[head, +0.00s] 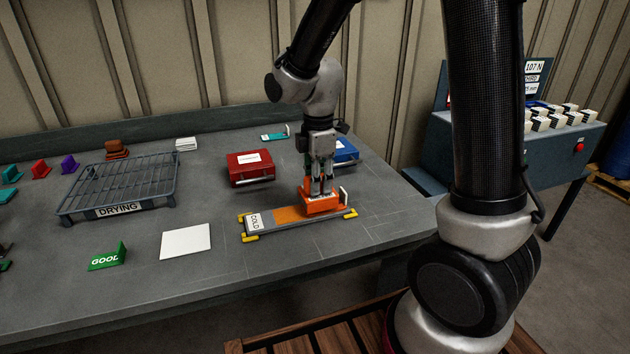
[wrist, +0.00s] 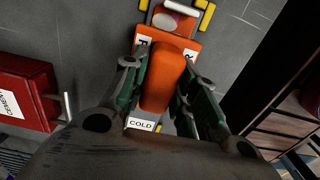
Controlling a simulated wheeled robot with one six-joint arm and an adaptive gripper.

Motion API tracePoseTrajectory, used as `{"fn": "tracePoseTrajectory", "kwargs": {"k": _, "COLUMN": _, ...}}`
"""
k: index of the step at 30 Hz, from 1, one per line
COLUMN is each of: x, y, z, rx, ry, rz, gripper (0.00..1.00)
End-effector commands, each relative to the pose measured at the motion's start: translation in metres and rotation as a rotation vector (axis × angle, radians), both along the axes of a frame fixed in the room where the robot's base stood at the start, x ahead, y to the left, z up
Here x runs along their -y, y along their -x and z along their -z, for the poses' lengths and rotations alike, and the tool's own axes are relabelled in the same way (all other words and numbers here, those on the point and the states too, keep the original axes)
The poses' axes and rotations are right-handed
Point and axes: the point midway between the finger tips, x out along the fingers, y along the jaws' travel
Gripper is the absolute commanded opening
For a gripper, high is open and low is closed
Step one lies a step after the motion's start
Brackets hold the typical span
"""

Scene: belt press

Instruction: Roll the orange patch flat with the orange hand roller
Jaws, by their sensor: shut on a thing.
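My gripper (head: 321,188) is shut on the orange hand roller (head: 322,206), at the right part of a narrow grey strip with yellow corner pieces (head: 250,237). In the wrist view, the roller's long orange handle (wrist: 163,82) lies between the green-sided fingers. The orange patch (head: 287,214) lies flat on the strip, left of the roller; the roller and gripper hide part of it. A white COLD label (head: 254,221) marks the strip's left end and also shows in the wrist view (wrist: 142,125). I cannot tell whether the roller touches the patch.
A red case (head: 250,168) stands behind the strip, and a blue case (head: 345,152) is behind my gripper. A white sheet (head: 186,242), a green GOOD sign (head: 107,257) and a DRYING rack (head: 120,187) are to the left. The table in front of the strip is clear.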

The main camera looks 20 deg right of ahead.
Motion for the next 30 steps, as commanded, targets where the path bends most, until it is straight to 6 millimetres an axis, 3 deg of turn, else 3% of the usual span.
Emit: {"fn": "tracePoseTrajectory", "kwargs": {"k": 30, "x": 0.011, "y": 0.0, "z": 0.002, "rx": 0.0, "ry": 0.0, "rz": -0.001, "gripper": 0.09}}
